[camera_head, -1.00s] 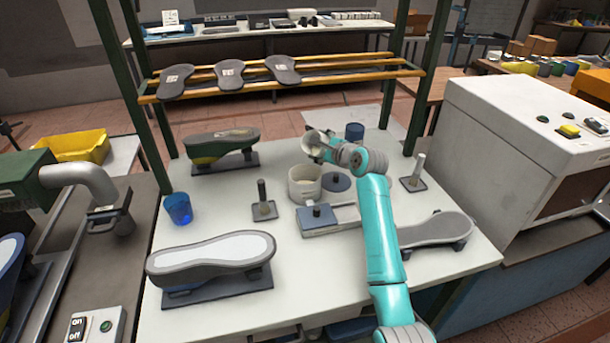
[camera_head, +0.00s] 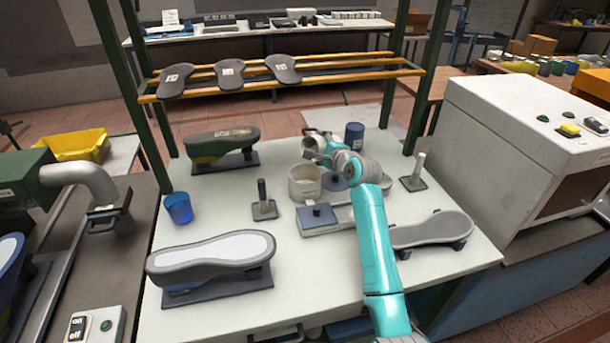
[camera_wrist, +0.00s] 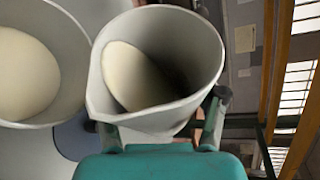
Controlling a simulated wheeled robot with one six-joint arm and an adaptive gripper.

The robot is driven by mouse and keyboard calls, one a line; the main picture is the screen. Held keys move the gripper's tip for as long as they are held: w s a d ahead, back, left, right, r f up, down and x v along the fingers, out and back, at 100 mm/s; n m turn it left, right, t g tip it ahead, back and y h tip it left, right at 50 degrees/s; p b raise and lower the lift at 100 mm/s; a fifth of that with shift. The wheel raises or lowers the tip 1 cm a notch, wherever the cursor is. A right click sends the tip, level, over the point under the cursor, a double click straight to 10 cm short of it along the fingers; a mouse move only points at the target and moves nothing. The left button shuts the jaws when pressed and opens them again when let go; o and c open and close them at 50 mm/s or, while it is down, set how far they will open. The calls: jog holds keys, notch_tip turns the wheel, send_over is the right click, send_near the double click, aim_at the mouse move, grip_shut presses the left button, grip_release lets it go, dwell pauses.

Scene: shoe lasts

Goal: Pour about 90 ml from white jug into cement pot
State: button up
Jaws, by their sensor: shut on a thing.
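The white jug (camera_head: 311,146) is in my gripper (camera_head: 328,153), above the far side of the table and close to the cement pot (camera_head: 305,186). In the wrist view the jug (camera_wrist: 190,60) fills the middle, tilted, with cream liquid inside and its spout at the lower left. The gripper's fingers show at the jug's sides. The cement pot, a pale open tub, stands upright on the table. In the wrist view the pot (camera_wrist: 82,85) is at the left, beside the jug, with cream contents. I see no stream between them.
A dark blue cup (camera_head: 354,136) stands behind the jug. A grey post on a base (camera_head: 264,205) is left of the pot, and a flat scale-like device (camera_head: 318,220) is in front. Shoe lasts (camera_head: 212,258) lie around.

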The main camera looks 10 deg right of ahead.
jog(key=shift+f+n, duration=0.1)
jog(key=shift+n, duration=0.2)
jog(key=shift+a+r+n+t, duration=0.15)
jog(key=shift+r+n+t, duration=0.35)
jog(key=shift+n, duration=0.2)
dwell(1.2)
jog(key=shift+s+f+n+h+p, duration=0.1)
jog(key=shift+f+n+h+p, duration=0.1)
jog(key=shift+n+h+p, duration=0.15)
dwell(0.6)
jog(key=shift+r, duration=0.15)
jog(key=m, duration=0.2)
jog(key=shift+w+d+f+m+g, duration=0.25)
jog(key=shift+d+m+g, duration=0.1)
jog(key=shift+g, duration=0.05)
jog(key=shift+r+m+g+y, duration=0.2)
jog(key=shift+m+g+y, duration=0.2)
jog(key=shift+m+y, duration=0.15)
jog(key=shift+a, duration=0.1)
